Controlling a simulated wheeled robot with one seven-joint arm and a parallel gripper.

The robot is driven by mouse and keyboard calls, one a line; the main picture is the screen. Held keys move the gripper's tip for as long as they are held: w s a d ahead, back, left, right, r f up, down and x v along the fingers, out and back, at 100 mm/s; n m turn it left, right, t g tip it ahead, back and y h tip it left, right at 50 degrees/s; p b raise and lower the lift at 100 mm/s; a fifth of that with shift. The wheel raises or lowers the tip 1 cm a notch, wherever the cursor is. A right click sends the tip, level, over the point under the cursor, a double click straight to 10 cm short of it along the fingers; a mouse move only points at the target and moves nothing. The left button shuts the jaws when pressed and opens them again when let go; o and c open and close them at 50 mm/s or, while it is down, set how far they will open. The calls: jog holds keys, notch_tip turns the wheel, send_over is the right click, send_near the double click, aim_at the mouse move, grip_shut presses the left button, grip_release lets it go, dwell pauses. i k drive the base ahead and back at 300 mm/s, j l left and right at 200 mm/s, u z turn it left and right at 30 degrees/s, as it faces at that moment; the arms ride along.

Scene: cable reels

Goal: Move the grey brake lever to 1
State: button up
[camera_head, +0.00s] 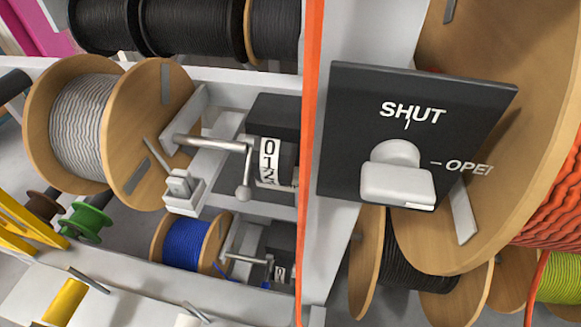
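A grey metal lever (246,170) with a rounded knob at its lower end hangs from a horizontal grey shaft (208,143). It is just left of a white number strip (268,161) that shows 0 at the top, then 1, then 2, with its lower end partly cut off from sight. The lever's arm points down, with its knob near the height of the strip's lower end. I cannot tell which number it is set to. A small grey block with a thin rod (179,187) stands to its left. My gripper is not in view.
An orange-edged upright post (311,150) stands right of the lever. Beyond it, a dark SHUT/OPEN panel (345,130) carries a pale knob (398,180). A wooden reel of grey cable (85,125) is at left; a blue cable reel (184,243) sits below.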

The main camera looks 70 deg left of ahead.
aim_at(245, 192)
jog(key=k+u, duration=0.2)
jog(key=u, duration=1.1)
jog(key=i+l+u, duration=0.1)
jog(key=u, duration=0.9)
